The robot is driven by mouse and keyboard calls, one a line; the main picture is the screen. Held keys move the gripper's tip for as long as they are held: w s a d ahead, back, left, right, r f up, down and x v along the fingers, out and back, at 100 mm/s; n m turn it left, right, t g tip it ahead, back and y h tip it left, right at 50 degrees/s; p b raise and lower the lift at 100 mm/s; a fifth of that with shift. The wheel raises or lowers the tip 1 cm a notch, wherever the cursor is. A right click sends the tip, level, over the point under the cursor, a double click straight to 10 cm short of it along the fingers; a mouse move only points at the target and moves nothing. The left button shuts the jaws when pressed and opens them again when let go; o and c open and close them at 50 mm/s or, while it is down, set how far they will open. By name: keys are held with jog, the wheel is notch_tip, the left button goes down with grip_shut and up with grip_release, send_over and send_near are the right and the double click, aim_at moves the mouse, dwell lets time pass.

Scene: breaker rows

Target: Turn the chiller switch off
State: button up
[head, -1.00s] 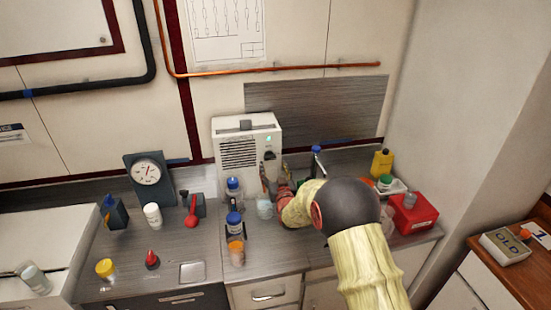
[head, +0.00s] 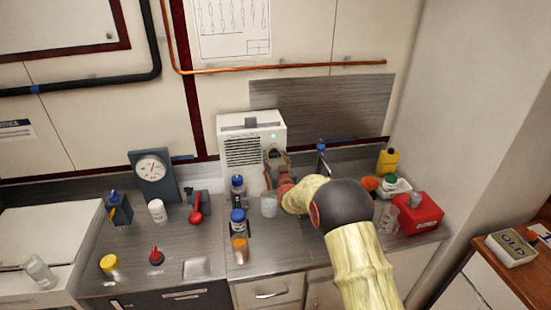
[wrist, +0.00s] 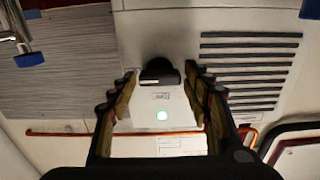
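My gripper (wrist: 158,80) is open, with one finger on each side of the switch. I see gaps between the fingers and the switch. In the head view my gripper (head: 276,163) is at the chiller's front and partly hides the switch.
Bottles (head: 238,222) and a clear jar (head: 268,204) stand close to the left of my gripper. A tap (head: 321,160) is to its right, with a yellow bottle (head: 387,162) and red box (head: 418,214) further right. A gauge (head: 151,170) stands at left.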

jog(key=c, duration=0.9)
jog(key=shift+o, duration=0.2)
jog(key=shift+n+b, duration=0.3)
jog(key=shift+b, duration=0.15)
jog(key=shift+f+n+b, duration=0.15)
jog(key=shift+n+b, duration=0.75)
jog(key=shift+b, duration=0.3)
jog(key=n+b, duration=0.4)
jog(key=shift+a+n, duration=0.1)
jog(key=shift+n, duration=0.2)
jog(key=n+b, duration=0.4)
jog(key=n, duration=0.1)
jog(key=n+b, duration=0.2)
jog(key=n, duration=0.3)
jog(key=shift+a+n+b, duration=0.1)
jog(key=shift+n+b, duration=0.25)
jog(key=shift+n, duration=0.05)
